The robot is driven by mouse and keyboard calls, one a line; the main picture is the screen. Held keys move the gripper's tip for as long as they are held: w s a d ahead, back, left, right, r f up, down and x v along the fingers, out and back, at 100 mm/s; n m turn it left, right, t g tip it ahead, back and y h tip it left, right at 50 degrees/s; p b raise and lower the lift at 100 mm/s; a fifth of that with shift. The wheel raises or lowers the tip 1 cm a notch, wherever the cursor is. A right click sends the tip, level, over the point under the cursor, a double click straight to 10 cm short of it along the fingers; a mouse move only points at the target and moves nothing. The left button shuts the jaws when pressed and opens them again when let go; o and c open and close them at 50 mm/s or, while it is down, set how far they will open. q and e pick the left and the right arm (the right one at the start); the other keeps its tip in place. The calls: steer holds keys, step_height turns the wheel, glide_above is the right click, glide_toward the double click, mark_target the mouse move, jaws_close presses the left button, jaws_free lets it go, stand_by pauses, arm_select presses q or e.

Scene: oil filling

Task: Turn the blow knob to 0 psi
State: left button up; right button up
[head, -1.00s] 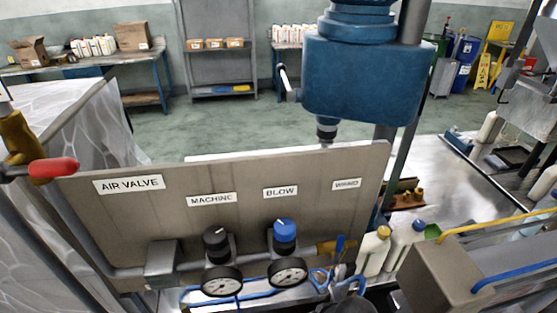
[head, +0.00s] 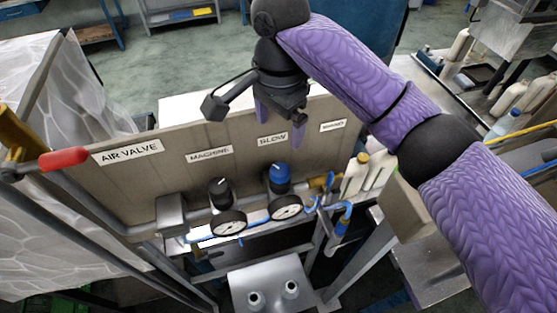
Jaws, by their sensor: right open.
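The blow knob (head: 280,174) is the blue-capped knob under the BLOW label (head: 272,139) on the grey panel (head: 130,184). Its round gauge (head: 287,207) sits just below it; the reading is too small to tell. The black machine knob (head: 221,190) with its own gauge (head: 228,223) is to the left. My right gripper (head: 279,127), black with purple fingers, is open and empty. It shows at the panel's upper part, above the blow knob in the picture and apart from it. My left gripper is not in view.
A red-handled air valve (head: 62,158) is at the left. Yellow-capped bottles (head: 356,174) stand right of the knobs. Blue hoses and a yellow fitting (head: 322,182) are close to the blow knob's right. A metal plate (head: 272,290) lies below.

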steer(key=b, duration=0.3)
glide_above(279, 170)
step_height(279, 170, down, 7)
steer(key=shift+f, duration=0.1)
step_height(279, 170, down, 4)
steer(key=shift+f, duration=0.25)
steer(key=shift+c, duration=0.2)
